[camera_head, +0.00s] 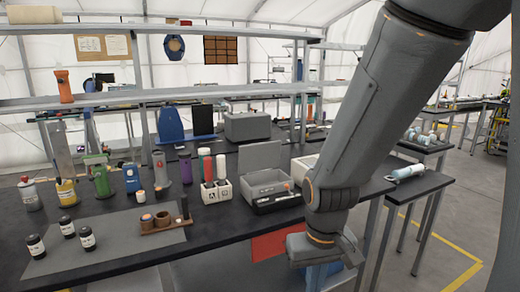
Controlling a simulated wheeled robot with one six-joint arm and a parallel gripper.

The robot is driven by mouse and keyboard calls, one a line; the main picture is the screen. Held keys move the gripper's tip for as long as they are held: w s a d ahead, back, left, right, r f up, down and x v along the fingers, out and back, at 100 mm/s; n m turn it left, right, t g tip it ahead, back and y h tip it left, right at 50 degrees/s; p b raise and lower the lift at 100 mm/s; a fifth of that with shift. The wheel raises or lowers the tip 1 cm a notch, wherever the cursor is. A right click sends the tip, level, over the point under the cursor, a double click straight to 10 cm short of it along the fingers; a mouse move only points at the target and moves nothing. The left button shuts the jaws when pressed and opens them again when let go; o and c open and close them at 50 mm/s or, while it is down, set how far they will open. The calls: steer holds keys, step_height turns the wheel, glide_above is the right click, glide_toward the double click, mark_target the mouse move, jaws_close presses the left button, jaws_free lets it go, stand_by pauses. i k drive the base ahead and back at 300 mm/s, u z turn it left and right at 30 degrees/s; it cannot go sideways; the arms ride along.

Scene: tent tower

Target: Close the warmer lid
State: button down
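A grey open box (268,183) stands on the dark bench, right of the middle. It looks like the warmer. Its flat grey lid (259,156) stands up, open, at the back of the box. A dark tray with small items (277,202) is at the front of the box. My arm comes down from the upper right and passes to the right of the box. The fingers of my gripper do not show.
Several bottles and a grey mat (105,243) fill the bench's left side.

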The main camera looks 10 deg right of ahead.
mark_target(256, 158)
steer(key=u, duration=0.2)
steer(key=k, duration=0.25)
steer(key=z, duration=0.95)
steer(key=i, duration=1.1)
steer(key=u, duration=0.6)
